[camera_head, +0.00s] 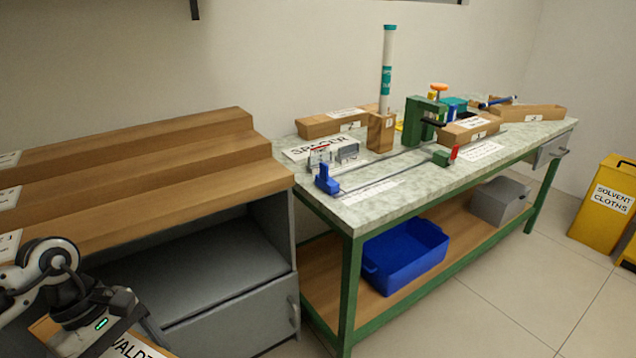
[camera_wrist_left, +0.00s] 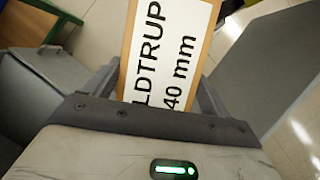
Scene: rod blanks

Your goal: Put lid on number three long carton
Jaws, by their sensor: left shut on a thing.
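My left gripper (camera_head: 122,318) is at the lower left, in front of the stepped wooden shelf. It is shut on a brown lid-like piece (camera_head: 135,346) with a white label. In the left wrist view the piece (camera_wrist_left: 165,55) stands between the fingers, its label reading "LDTRUP" and "40 mm"; its far end is out of frame. On the bench, an open-looking long carton (camera_head: 545,113) lies at the far right end. Two other brown cartons lie at the back left (camera_head: 318,128) and in the middle (camera_head: 455,137). Their small number tags are too small to read surely. My right gripper is out of view.
The green-framed bench (camera_head: 400,208) carries a green clamp fixture (camera_head: 420,122), a blue stop (camera_head: 327,181) and an upright white tube (camera_head: 388,60) in a wooden block. A blue bin (camera_head: 405,260) sits below. A yellow solvent-cloths bin (camera_head: 605,205) stands right. Floor before the bench is clear.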

